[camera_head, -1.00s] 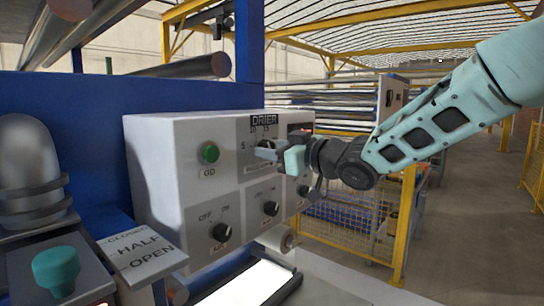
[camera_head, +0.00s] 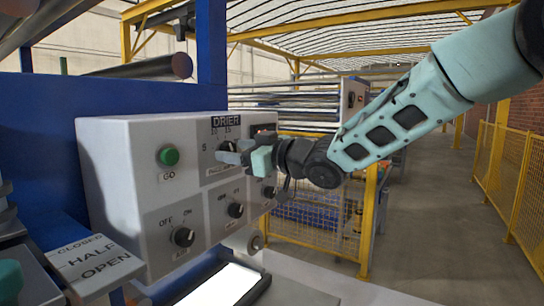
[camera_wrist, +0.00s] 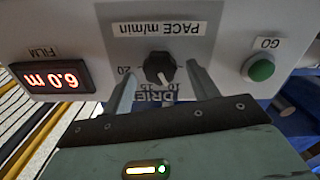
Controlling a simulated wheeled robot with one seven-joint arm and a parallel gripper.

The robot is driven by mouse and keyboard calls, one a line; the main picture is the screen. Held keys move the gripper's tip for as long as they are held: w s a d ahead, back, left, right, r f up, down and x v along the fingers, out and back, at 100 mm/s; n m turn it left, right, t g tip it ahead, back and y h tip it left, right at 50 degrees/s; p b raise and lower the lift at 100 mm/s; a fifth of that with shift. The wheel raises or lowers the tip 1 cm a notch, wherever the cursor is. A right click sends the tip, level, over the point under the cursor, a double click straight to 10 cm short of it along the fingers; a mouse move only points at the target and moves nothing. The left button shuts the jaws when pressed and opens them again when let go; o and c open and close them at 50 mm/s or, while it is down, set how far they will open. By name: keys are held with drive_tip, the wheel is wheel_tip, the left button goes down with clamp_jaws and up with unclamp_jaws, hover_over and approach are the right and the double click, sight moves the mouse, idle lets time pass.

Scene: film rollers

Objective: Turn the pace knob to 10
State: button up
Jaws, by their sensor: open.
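The pace knob is a dark round knob (camera_wrist: 160,68) on the grey DRIER panel, beside the "PACE m/min" label (camera_wrist: 157,28), which is upside down in the wrist view. My gripper (camera_wrist: 161,75) is open, with one finger on each side of the knob; I cannot tell whether they touch it. In the head view my gripper (camera_head: 240,154) is at the panel and partly hides the knob. The marks 5, 10 and 15 show around the dial there. In the wrist view 20 shows at left. The knob's pointer direction is unclear.
A green GO button (camera_head: 168,156) is left of the dial. Two OFF/ON knobs, one at lower left (camera_head: 183,237) and one in the middle (camera_head: 235,210), sit below. A red lit FILM display (camera_wrist: 52,80) is beside the dial. A yellow fence (camera_head: 312,228) stands behind.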

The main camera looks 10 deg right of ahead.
drive_tip(key=b+v, duration=0.2)
drive_tip(key=v, duration=1.4)
drive_tip(key=shift+b, duration=0.4)
drive_tip(key=shift+s+d+f, duration=0.1)
